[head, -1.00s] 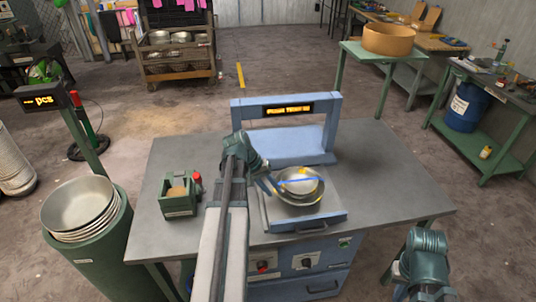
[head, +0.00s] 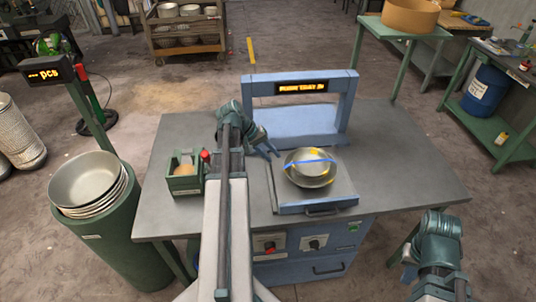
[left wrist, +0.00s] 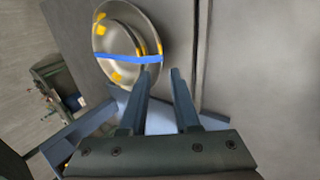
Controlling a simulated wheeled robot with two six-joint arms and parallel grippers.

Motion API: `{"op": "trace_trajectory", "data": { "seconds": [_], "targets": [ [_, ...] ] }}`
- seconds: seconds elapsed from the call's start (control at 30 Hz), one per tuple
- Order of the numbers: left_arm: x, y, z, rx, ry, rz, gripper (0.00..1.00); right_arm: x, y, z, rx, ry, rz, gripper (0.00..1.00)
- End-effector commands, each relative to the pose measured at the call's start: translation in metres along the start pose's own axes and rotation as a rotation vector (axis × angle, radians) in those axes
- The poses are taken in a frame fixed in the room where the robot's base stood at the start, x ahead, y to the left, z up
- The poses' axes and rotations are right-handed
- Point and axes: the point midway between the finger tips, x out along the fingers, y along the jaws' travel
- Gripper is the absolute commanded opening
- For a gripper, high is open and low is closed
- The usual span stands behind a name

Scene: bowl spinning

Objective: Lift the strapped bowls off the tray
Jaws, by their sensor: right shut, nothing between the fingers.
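The strapped bowls (head: 309,180) are metal, with a blue strap across and yellow patches. They rest on the machine's tray (head: 343,193), which has a handle at its front edge. My left gripper (head: 274,151) is open and empty, left of the bowls and apart from them. In the left wrist view the bowls (left wrist: 128,73) lie at upper left, beyond the fingertips (left wrist: 162,71). My right gripper (head: 407,274) is low at the right, in front of the table and far from the bowls; its fingers are small in view, with nothing seen in them.
A blue arch with a lit display (head: 301,87) stands behind the tray. A green box (head: 184,174) with a red knob sits left on the table (head: 412,169). A stack of bowls (head: 88,182) stands in a green drum at the left. The table's right side is clear.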

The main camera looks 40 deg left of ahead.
Motion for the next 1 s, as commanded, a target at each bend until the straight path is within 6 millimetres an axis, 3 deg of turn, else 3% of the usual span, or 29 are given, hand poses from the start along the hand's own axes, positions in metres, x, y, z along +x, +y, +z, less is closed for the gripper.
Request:
{"op": "trace_trajectory", "data": {
  "seconds": [0.03, 0.43, 1.0],
  "targets": [
    [0.010, -0.003, 0.000, 0.001, -0.001, 0.000, 0.30, 0.010, -0.001, -0.001, 0.000, 0.000, 0.000, 0.00],
    [0.053, -0.002, 0.000, 0.001, -0.001, 0.000, 0.30, 0.045, -0.004, -0.003, 0.000, 0.000, 0.000, 0.00],
    [0.059, 0.000, 0.000, 0.000, 0.000, 0.000, 0.30, 0.049, -0.005, -0.003, 0.000, 0.000, 0.000, 0.00]
  ]
}}
